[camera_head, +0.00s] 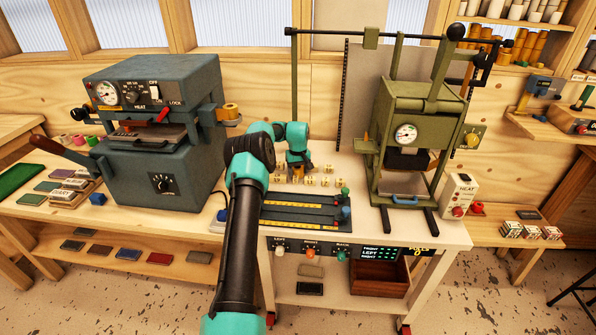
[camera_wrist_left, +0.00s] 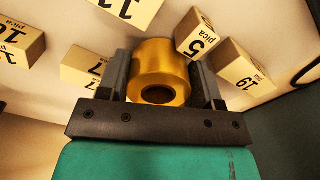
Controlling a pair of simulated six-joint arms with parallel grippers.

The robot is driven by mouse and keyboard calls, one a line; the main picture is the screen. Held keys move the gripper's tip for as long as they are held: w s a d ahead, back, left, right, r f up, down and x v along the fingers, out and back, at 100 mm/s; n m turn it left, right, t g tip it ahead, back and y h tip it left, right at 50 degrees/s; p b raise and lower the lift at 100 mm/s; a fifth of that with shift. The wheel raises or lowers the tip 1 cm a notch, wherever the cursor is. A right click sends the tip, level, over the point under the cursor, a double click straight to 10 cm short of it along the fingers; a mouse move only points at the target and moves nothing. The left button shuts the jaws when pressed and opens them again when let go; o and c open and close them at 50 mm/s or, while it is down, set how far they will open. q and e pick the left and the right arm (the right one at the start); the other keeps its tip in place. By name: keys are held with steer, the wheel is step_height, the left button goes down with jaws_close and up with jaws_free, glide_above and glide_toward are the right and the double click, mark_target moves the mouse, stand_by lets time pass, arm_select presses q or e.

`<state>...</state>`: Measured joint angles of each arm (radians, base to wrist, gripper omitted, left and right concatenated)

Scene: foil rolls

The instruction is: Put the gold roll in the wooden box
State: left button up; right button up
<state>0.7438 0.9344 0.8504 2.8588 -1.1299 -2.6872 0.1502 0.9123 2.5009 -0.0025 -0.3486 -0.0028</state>
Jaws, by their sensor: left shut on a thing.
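The gold roll (camera_wrist_left: 158,75) sits between the two fingers of my left gripper (camera_wrist_left: 160,78) in the left wrist view, its dark hollow end facing the camera. The gripper is shut on it. In the head view my left gripper (camera_head: 298,168) is low over the cart's white top, among small lettered blocks; the roll is mostly hidden there. The brown wooden box (camera_head: 377,288) stands on the cart below the top, under the display at the right. It looks open at the front or top, and I see nothing in it. My right gripper is not in view.
Small pica blocks (camera_head: 326,182) surround my left gripper closely. A dark slotted plate (camera_head: 300,212) lies in front of it. A green press (camera_head: 405,130) stands to the right, a grey-blue press (camera_head: 150,130) to the left.

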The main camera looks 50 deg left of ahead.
mark_target(298, 168)
arm_select(q)
steer(key=shift+f, duration=0.1)
steer(key=o, duration=0.7)
steer(key=shift+f, duration=0.1)
step_height(298, 168, up, 12)
steer(key=shift+r, duration=0.2)
stand_by(0.4)
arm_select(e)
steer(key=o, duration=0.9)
